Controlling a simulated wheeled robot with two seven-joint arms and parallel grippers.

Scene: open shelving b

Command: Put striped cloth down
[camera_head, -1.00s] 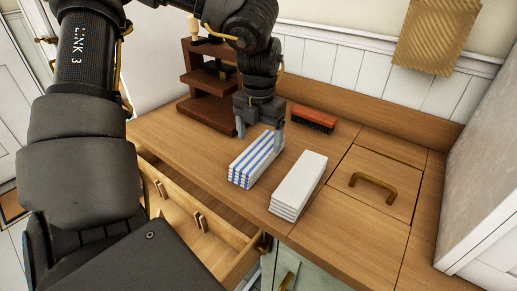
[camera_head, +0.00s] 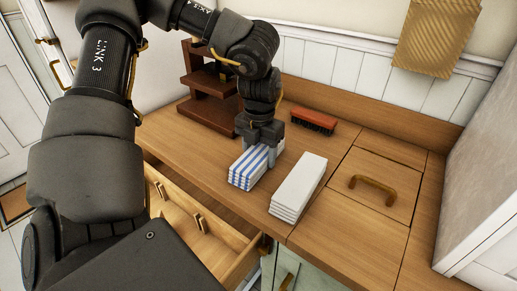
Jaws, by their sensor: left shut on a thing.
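The striped cloth (camera_head: 247,170) is a folded white stack with blue stripes. It lies on the wooden counter, left of a plain white folded cloth stack (camera_head: 299,187). My left gripper (camera_head: 261,155) points down at the far end of the striped cloth and is shut on it. One finger shows at the cloth's right side; the other is hidden. The cloth appears to rest on the counter, though its underside is not visible. My right gripper is not in view.
A brush (camera_head: 313,121) with a red-brown back lies behind the cloths. A dark wooden rack (camera_head: 207,112) stands at back left. A lid with a brass handle (camera_head: 372,188) is at right. An open drawer (camera_head: 205,238) juts out below the counter's front edge.

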